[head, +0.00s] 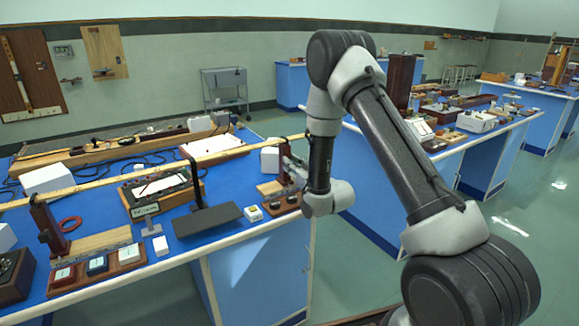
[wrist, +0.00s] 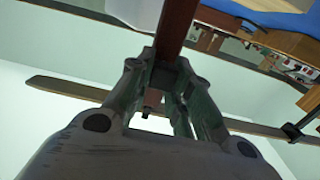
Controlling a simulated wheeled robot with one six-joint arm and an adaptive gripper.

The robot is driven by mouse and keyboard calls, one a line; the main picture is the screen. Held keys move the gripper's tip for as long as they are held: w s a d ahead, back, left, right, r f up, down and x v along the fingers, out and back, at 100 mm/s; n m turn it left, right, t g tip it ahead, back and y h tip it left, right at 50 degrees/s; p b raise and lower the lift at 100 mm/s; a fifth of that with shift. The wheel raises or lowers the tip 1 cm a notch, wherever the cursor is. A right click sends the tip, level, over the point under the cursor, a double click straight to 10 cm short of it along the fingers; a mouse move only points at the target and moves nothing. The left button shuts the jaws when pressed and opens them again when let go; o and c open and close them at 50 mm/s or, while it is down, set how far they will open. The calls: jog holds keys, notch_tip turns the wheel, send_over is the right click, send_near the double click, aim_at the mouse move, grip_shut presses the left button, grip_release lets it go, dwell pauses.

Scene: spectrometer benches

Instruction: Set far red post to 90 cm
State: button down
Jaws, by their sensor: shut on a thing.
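The far red post (head: 284,153) stands upright at the right end of the near bench, partly hidden by my arm. My gripper (head: 291,174) is at this post from the right. In the wrist view my gripper (wrist: 165,78) is shut on the far red post (wrist: 178,28), a dark red bar between its fingers. A long yellow rule (head: 100,182) runs from the near red post (head: 45,222) toward the far one; the wrist view shows a long strip (wrist: 70,87) behind the fingers. Its scale marks are too small to read.
The blue bench (head: 240,240) also carries a black angled board on a stand (head: 207,219), a boxed instrument (head: 157,190), white blocks and cables. A small white block (head: 252,213) lies near the front edge. A second bench (head: 400,165) stands right, with open floor between.

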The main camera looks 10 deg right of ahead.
jog(key=w+d, duration=0.2)
jog(key=d, duration=0.6)
jog(key=shift+w, duration=0.3)
jog(key=c, duration=1.3)
grip_release()
jog(key=shift+d, duration=0.1)
jog(key=v, duration=1.2)
